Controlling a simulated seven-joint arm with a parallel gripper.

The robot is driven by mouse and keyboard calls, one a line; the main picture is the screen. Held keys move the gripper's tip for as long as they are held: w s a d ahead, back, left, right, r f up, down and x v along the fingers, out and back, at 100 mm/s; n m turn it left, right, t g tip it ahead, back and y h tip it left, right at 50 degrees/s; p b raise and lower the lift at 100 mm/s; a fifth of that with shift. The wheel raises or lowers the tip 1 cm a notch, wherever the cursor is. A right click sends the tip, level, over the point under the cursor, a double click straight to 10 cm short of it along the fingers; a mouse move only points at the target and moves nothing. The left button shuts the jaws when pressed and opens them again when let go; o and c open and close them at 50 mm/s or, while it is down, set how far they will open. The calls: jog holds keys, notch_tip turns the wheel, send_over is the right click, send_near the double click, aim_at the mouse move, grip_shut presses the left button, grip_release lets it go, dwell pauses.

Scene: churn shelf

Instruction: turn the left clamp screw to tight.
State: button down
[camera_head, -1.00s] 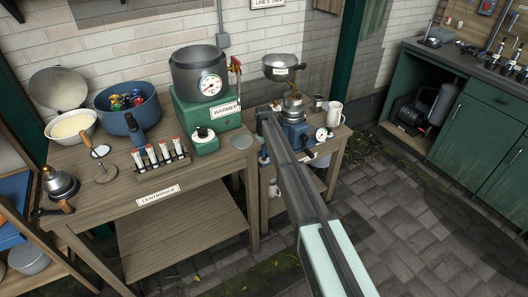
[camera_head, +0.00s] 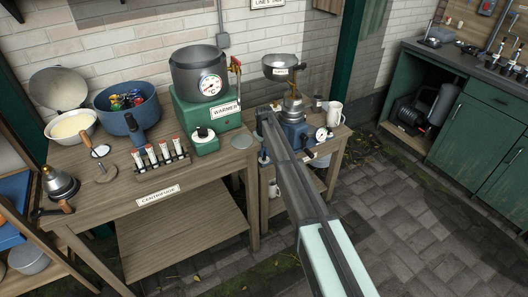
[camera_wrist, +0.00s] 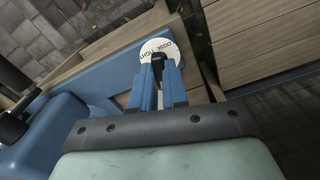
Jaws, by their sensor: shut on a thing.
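The screw sits by a blue clamp arm at the edge of the small wooden table. In the head view my arm hides most of the screw, and my gripper (camera_head: 265,122) is at the left side of the blue machine base (camera_head: 296,132).
The centrifuge table (camera_head: 185,200) with the green warmer (camera_head: 205,110) stands close on the left. Open paved floor lies to the right.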

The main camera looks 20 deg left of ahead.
jog(key=shift+m, duration=1.2)
jog(key=c, duration=1.1)
grip_release()
jog(key=shift+c, duration=0.2)
notch_tip(320, 180, up, 14)
jog(key=shift+f, duration=0.1)
